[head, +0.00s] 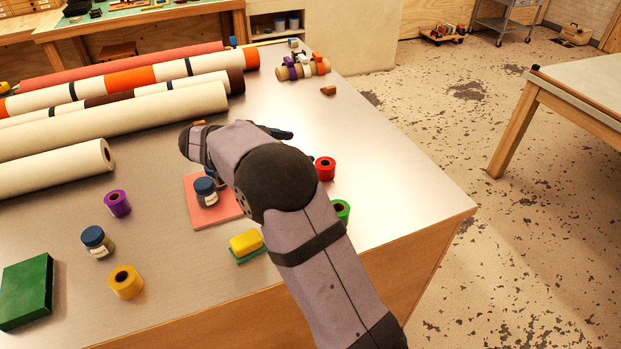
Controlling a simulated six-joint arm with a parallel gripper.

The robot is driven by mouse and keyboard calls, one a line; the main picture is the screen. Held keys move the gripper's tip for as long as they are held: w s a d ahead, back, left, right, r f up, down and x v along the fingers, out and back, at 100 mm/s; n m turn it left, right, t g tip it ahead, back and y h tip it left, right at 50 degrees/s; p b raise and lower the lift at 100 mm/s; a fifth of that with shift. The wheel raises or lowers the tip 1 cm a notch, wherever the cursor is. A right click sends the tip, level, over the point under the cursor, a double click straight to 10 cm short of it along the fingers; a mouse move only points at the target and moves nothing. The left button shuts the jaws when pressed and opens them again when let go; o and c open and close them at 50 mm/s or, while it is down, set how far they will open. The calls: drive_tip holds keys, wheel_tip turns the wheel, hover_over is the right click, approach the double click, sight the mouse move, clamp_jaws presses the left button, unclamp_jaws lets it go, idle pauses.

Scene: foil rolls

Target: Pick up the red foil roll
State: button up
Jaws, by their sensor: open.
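The red foil roll (325,168) stands upright on the metal-topped table, just right of my arm's dark rounded joint. Its round top with the dark core hole is in view. My gripper (281,134) shows only as a dark finger-like part behind my arm, up and left of the red roll. It is open, and apart from the roll in the picture. The rest of the gripper is hidden by my arm.
A green roll (341,209) stands just in front of the red one, partly behind my arm. A blue-lidded jar (206,192) stands on a pink pad (229,208). A yellow sponge (246,242) lies nearer. Long rolls (110,125) fill the back left. The table's right side is clear.

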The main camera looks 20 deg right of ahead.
drive_tip(key=n+h, duration=0.2)
approach(333, 162)
drive_tip(key=d+f, duration=0.1)
drive_tip(key=w+d, duration=0.1)
drive_tip(key=w+d+f, duration=0.1)
drive_tip(key=shift+w+d+f, duration=0.15)
drive_tip(key=shift+d+f, duration=0.15)
drive_tip(key=shift+d, duration=0.1)
drive_tip(key=shift+p+x, duration=0.4)
drive_tip(key=shift+x, duration=0.6)
drive_tip(key=shift+d+p, duration=0.4)
drive_tip(key=shift+p, duration=0.05)
drive_tip(key=p+x, duration=0.2)
drive_tip(key=x, duration=0.1)
drive_tip(key=shift+d+f, duration=0.15)
drive_tip(key=shift+d, duration=0.2)
drive_tip(key=shift+w+d+f+y, duration=0.15)
drive_tip(key=shift+d+f+y, duration=0.1)
drive_tip(key=shift+d+y, duration=0.05)
drive_tip(key=c, duration=1.2)
